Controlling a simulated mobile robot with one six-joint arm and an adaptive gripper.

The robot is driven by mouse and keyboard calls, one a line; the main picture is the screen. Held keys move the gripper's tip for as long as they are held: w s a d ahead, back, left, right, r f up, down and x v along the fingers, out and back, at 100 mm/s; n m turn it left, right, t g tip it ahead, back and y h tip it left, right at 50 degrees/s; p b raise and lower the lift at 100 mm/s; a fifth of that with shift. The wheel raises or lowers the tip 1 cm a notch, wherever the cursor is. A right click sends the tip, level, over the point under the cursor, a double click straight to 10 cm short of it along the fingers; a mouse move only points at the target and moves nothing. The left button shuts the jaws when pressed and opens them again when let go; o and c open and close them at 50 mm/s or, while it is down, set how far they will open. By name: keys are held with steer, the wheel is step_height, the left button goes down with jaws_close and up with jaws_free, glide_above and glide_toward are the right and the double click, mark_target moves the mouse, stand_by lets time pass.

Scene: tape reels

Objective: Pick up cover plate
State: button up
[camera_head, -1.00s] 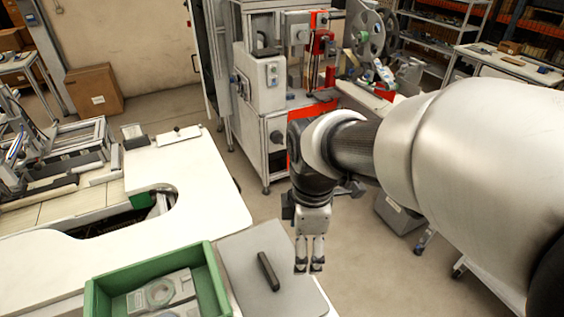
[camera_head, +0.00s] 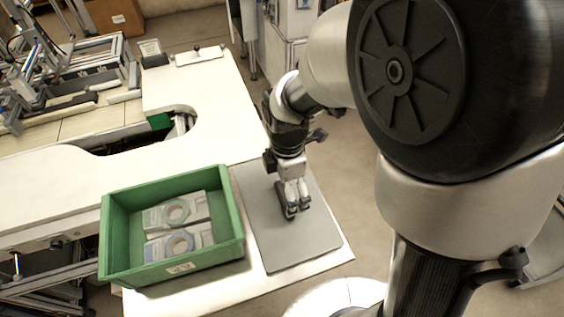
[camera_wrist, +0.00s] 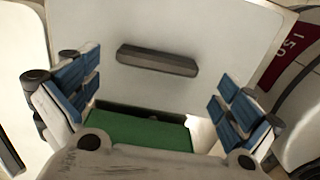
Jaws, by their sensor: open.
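The cover plate (camera_head: 300,243) is a flat grey plate with a dark bar handle. It lies flat on the white table, right of the green bin. In the wrist view the plate (camera_wrist: 215,35) fills the upper middle, and its handle (camera_wrist: 157,60) runs nearly crosswise. The handle is not gripped. The height above the plate is hard to tell.
The white table (camera_head: 60,200) has a curved cutout behind the bin. Metal frames (camera_head: 70,70) stand at the far left. Floor shows right of the table.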

mark_target(284, 202)
steer(key=f+b, duration=0.2)
steer(key=f, duration=0.3)
steer(key=shift+a+f, duration=0.15)
steer(key=shift+a, duration=0.05)
steer(key=c, duration=1.1)
